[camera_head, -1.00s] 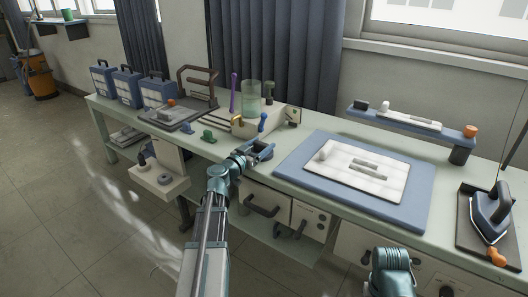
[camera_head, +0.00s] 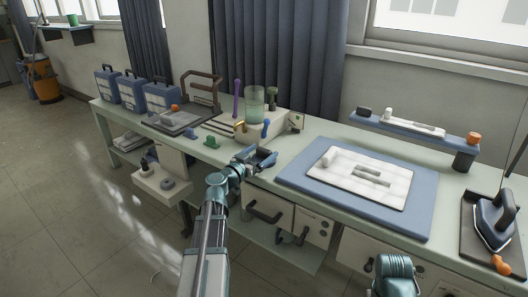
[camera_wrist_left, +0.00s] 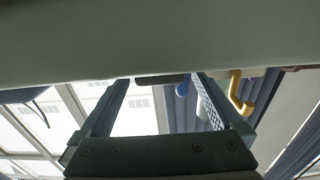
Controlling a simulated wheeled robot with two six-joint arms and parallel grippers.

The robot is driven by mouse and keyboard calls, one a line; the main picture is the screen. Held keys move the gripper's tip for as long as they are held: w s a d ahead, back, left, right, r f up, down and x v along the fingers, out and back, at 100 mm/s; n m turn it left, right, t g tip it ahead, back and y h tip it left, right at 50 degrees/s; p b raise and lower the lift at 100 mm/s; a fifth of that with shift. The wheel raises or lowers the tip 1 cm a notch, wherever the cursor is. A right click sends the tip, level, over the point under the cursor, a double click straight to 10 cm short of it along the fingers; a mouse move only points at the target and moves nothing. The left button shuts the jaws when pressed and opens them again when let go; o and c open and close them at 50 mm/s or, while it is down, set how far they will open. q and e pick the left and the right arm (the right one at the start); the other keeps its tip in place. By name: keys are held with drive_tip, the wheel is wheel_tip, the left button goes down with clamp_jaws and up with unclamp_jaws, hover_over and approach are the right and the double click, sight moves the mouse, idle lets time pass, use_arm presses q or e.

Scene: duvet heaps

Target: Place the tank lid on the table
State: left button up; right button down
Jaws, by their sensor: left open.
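A clear tank (camera_head: 256,103) with greenish content stands at the cream box at the back of the pale green table (camera_head: 232,163). I cannot tell for sure which piece is the tank lid. A white panel (camera_head: 365,178) with a round knob and a slotted handle lies on a blue mat (camera_head: 410,222). My left gripper (camera_head: 264,157) is open and empty at the table's front edge, in front of the cream box. In the left wrist view, nothing is between its fingers (camera_wrist_left: 160,88). My right gripper is out of view; only part of that arm shows at the bottom.
An iron (camera_head: 495,220) on a dark tray is at the right end. A raised blue shelf (camera_head: 400,124) holds small pieces and an orange cap (camera_head: 473,139). A purple stick (camera_head: 238,97), green clips and blue cases (camera_head: 162,97) are at the left. An open drawer (camera_head: 165,187) juts out below.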

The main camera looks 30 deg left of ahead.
use_arm(q)
drive_tip(key=s, duration=1)
drive_tip(key=shift+s+a, duration=0.2)
drive_tip(key=shift+a, duration=0.2)
